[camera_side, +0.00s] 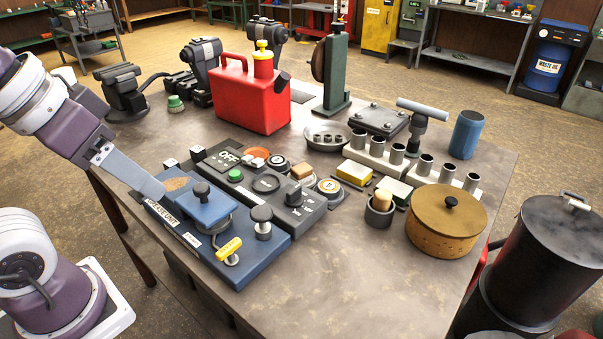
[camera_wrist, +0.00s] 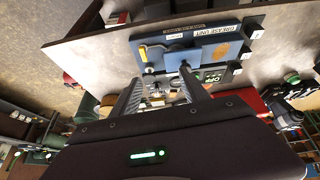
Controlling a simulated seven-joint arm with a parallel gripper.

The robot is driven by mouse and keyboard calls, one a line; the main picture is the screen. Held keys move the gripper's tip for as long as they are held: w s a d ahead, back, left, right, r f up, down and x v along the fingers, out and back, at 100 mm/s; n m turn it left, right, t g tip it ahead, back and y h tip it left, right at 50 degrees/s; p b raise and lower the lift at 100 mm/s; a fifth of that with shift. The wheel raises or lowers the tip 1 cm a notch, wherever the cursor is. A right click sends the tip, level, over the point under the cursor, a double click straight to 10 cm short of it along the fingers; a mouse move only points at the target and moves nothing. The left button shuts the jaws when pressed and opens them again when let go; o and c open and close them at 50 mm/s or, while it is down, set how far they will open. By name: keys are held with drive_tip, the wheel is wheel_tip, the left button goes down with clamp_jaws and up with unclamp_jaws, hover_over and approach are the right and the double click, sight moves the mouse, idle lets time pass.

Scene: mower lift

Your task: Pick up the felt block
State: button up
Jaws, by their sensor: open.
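No label shows which piece is the felt block. A small tan block (camera_side: 303,173) stands behind the control panel in the side view and could be it. A yellow-and-white block (camera_side: 353,173) and a green-and-white block (camera_side: 393,191) lie to its right. My gripper (camera_side: 155,188) is at the left, its finger tip by the blue grease unit (camera_side: 215,218), well left of these blocks. In the wrist view my gripper (camera_wrist: 161,76) shows two fingers apart, with nothing held between them. The small pieces beyond the fingers are too small there to tell apart.
A dark control panel (camera_side: 258,190) with knobs lies behind the grease unit. A red can (camera_side: 248,95) and a green stand (camera_side: 337,75) rise at the back. A brown lidded pot (camera_side: 447,220) and a dark cup (camera_side: 380,213) stand right. The front table top (camera_side: 340,275) is bare.

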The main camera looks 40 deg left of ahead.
drive_tip(key=w+r+n+g+h, duration=0.1)
drive_tip(key=w+r+n+g, duration=0.3)
drive_tip(key=w, duration=0.6)
drive_tip(key=n+g+y, duration=0.1)
drive_tip(key=n, duration=1)
hover_over(302, 167)
drive_tip(key=f, duration=1.6)
drive_tip(key=shift+s+d+f, duration=0.15)
drive_tip(key=shift+s+d, duration=0.25)
drive_tip(key=f, duration=0.7)
drive_tip(key=shift+w+a, duration=0.3)
drive_tip(key=shift+a, duration=0.1)
drive_tip(key=c, duration=1.1)
wheel_tip(302, 167, up, 10)
drive_tip(key=shift+r, duration=0.1)
drive_tip(key=shift+c, duration=0.2)
